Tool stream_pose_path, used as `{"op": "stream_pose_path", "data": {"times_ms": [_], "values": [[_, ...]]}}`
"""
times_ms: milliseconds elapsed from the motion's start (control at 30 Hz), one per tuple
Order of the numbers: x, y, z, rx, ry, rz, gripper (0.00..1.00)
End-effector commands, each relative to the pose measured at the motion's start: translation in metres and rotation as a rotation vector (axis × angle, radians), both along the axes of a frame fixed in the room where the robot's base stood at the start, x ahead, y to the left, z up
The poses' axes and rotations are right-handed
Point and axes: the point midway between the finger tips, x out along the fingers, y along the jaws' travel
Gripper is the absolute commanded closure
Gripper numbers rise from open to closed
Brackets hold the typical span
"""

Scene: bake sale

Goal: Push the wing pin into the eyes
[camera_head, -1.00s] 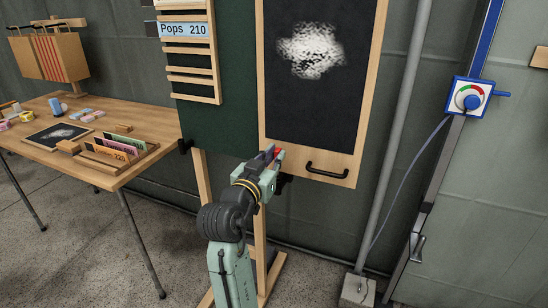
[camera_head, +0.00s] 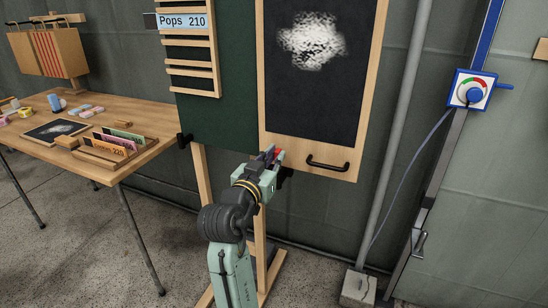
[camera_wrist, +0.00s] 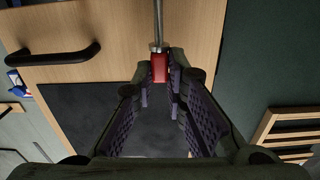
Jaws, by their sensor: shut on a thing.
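The wing pin shows in the wrist view as a red grip (camera_wrist: 159,68) with a thin steel shank (camera_wrist: 157,22). My gripper (camera_wrist: 159,85) is shut on the red grip, and the shank points away from the fingers, over the wooden lower part of the board. In the head view my gripper (camera_head: 270,154) is at the lower left corner of the wooden-framed wing panel (camera_head: 345,165), with a bit of red (camera_head: 280,156) at its tip. Black fittings (camera_head: 286,175) show just behind the gripper. The eyes cannot be made out, nor whether the shank is inside them.
A black handle (camera_head: 327,163) is on the panel's lower rail. The green board (camera_head: 222,120) with wooden slats stands on the left. A wooden table (camera_head: 125,165) with price cards is further left. A grey pole (camera_head: 392,150) and a blue-framed switch box (camera_head: 471,90) are on the right.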

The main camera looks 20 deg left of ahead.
Motion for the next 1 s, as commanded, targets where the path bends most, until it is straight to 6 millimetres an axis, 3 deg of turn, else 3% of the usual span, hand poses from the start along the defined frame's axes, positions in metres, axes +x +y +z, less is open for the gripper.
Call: {"op": "stream_pose_path", "data": {"times_ms": [1000], "values": [[0.0,0.0,-0.027,-0.001,0.0,-0.001,1.0]]}}
